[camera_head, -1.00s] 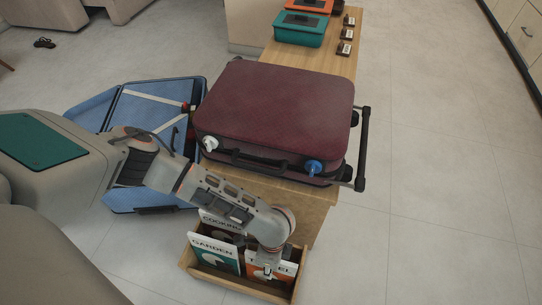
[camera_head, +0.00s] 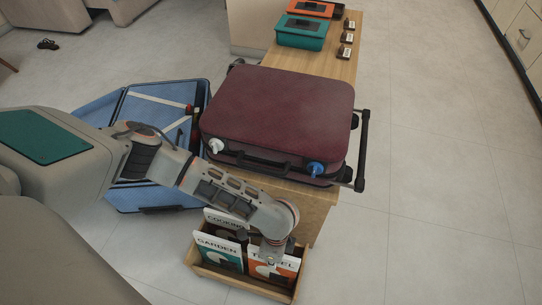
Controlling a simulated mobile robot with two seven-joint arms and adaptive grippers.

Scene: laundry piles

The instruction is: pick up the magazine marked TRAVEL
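The magazine marked TRAVEL (camera_head: 284,268) stands in a wooden box (camera_head: 212,276) low at the bottom of the view. Its cover is orange and white, and the middle letters of its title are hidden by my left gripper. My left gripper (camera_head: 272,258) points down at the top edge of this magazine, in front of the title. Its fingers are small and partly hidden, so I cannot tell if they are open or shut. A GARDEN magazine (camera_head: 222,252) stands beside it on the left, and a COOKING magazine (camera_head: 222,221) stands behind. My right gripper is not in view.
A maroon suitcase (camera_head: 275,110) lies on the wooden bench (camera_head: 340,70), its handle sticking out right. An open blue suitcase (camera_head: 145,105) lies on the floor at left. Teal (camera_head: 301,34) and orange (camera_head: 311,9) boxes stand at the back. The floor at right is clear.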

